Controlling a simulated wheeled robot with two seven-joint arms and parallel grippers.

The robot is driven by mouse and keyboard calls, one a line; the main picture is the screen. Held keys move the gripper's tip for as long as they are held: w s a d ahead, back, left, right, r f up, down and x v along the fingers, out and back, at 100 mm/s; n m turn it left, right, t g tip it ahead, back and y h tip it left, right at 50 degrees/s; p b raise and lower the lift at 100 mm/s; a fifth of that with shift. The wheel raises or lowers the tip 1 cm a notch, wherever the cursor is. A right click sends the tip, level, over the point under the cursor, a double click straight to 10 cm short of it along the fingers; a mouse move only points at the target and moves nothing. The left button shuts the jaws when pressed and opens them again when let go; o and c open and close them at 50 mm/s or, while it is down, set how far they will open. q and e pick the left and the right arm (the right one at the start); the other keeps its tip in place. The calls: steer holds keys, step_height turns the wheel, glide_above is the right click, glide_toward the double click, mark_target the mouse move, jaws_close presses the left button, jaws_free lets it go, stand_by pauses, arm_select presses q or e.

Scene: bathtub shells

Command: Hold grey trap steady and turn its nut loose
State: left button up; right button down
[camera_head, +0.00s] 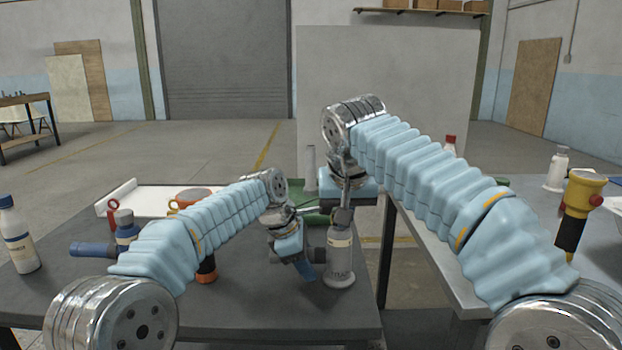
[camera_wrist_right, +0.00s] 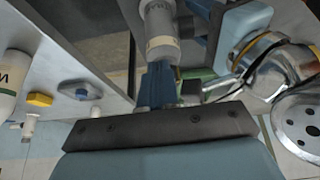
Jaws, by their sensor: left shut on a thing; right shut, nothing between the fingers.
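The grey trap (camera_head: 341,265) is a pale bottle-shaped body with a label and a dark side piece, upright at the right edge of the dark table. My left gripper (camera_head: 314,255) is shut on it from the left, at the side piece; the exact contact is partly hidden. The nut (camera_head: 343,214) shows as a darker band at its top. My right gripper (camera_head: 345,202) points down just above the nut, shut and empty. In the right wrist view, its blue fingers (camera_wrist_right: 158,85) are closed beside the trap (camera_wrist_right: 160,28); they hide the trap's end there.
A blue trap (camera_head: 127,232) with a side pipe, a white bottle (camera_head: 17,240) and an orange-topped item (camera_head: 190,194) stand on the left of the table. A second table (camera_head: 440,265) on the right holds a yellow tool (camera_head: 580,200). A gap separates the tables.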

steer(key=shift+w, duration=0.2)
steer(key=shift+a, duration=0.35)
stand_by(0.4)
steer(key=shift+s, duration=0.1)
steer(key=shift+s, duration=0.3)
step_height(320, 180, up, 6)
stand_by(0.6)
steer(key=shift+w, duration=0.1)
arm_select(q)
steer(key=o, duration=1.2)
